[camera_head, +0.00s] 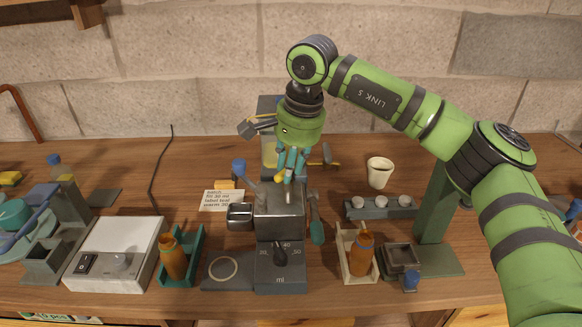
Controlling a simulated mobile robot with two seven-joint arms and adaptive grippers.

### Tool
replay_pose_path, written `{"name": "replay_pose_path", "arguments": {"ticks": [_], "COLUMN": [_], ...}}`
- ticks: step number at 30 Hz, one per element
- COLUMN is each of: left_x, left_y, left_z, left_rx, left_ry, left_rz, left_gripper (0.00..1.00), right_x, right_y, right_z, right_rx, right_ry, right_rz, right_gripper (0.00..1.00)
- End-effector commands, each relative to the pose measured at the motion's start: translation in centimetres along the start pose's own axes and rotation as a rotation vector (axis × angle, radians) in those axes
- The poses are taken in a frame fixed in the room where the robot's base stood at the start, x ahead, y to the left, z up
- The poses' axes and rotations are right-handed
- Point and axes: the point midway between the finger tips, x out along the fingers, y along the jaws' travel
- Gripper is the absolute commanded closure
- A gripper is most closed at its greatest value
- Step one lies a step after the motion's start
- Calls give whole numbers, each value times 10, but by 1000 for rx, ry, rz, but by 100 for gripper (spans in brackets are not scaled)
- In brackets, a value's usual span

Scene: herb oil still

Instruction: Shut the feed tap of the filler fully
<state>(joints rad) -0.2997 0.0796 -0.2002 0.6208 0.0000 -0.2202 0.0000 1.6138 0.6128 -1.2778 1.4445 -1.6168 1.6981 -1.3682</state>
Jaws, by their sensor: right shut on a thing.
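The filler (279,215) is a grey metal block in the middle of the bench, with a dial front (280,268) marked in ml. A container of yellow liquid (269,152) stands behind it, partly hidden by my arm. My right gripper (289,174) points down at the top of the filler, its teal fingers closed on what appears to be the feed tap. The fingers hide most of the tap, and its angle cannot be told. A lever with a blue knob (239,166) rises on the filler's left, and a teal handle (316,232) hangs on its right. My left gripper is out of view.
Amber bottles stand in a teal holder (191,275) and a pale wooden holder (344,262) on either side. A white switch box (113,255) is at left. A cup (379,172), a rack with white caps (380,209) and a green press stand (437,205) are at right.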

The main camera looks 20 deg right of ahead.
Motion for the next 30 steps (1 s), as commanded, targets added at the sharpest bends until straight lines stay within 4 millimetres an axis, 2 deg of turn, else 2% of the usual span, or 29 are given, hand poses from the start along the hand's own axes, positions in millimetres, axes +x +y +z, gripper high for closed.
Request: {"name": "replay_pose_path", "arguments": {"ticks": [6, 18, 30], "left_x": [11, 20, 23], "left_y": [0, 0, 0], "left_z": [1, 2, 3], "left_rx": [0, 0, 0], "left_ry": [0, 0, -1], "left_rz": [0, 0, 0], "left_gripper": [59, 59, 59], "right_x": [2, 2, 2], "right_y": [-1, -4, -7], "right_z": [2, 5, 6], "right_rx": [201, 567, 837], "right_ry": [41, 115, 168], "right_rz": [-1, 0, 0], "right_gripper": [100, 100, 100]}}
